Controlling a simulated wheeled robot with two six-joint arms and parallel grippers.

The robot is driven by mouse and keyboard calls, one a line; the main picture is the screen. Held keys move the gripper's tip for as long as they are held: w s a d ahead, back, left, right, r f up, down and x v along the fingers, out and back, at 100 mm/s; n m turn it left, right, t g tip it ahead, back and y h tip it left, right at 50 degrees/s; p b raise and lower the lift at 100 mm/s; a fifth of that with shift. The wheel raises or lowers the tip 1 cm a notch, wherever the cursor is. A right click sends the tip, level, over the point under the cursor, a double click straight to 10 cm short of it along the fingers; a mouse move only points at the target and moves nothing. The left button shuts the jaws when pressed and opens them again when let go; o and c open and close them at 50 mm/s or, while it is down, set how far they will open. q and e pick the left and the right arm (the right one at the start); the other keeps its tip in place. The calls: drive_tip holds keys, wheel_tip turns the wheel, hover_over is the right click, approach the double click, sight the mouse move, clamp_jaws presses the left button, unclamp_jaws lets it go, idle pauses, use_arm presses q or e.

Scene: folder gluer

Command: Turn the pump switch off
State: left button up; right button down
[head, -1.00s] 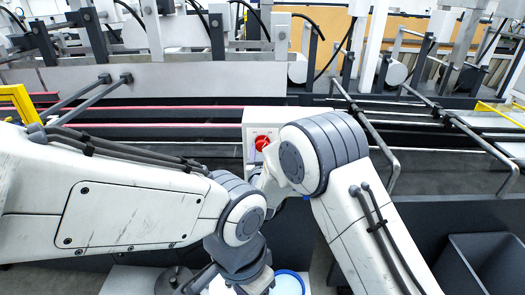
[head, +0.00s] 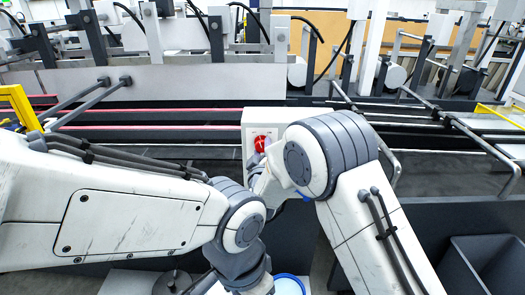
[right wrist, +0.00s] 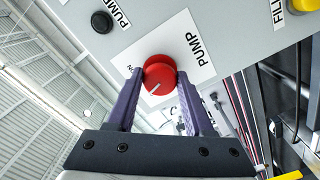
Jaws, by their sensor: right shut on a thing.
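The pump switch is a red round knob (head: 259,144) on the front of a light grey control box (head: 250,119) in the head view. In the right wrist view the knob (right wrist: 159,75) sits on a white plate lettered PUMP, with ON printed to its left. Its white pointer mark points to the lower left, not straight at ON. My right gripper (right wrist: 160,80) has its two purple fingers on either side of the knob and is shut on it. In the head view my right arm hides most of this gripper. My left arm shows, but its gripper is not visible.
A black button (right wrist: 101,22) and a yellow button (right wrist: 304,4) sit on the same panel. Grey bent rails (head: 395,160) stand right of the box. A dark open bin (head: 490,262) is at the lower right. Belts run behind.

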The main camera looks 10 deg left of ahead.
drive_tip(key=shift+n, duration=1.7)
drive_tip(key=shift+c, duration=1.5)
unclamp_jaws()
drive_tip(key=s+d+b, duration=0.1)
drive_tip(key=s+b, duration=0.2)
drive_tip(key=s, duration=0.7)
drive_tip(key=shift+s, duration=0.25)
drive_tip(key=shift+d, duration=0.1)
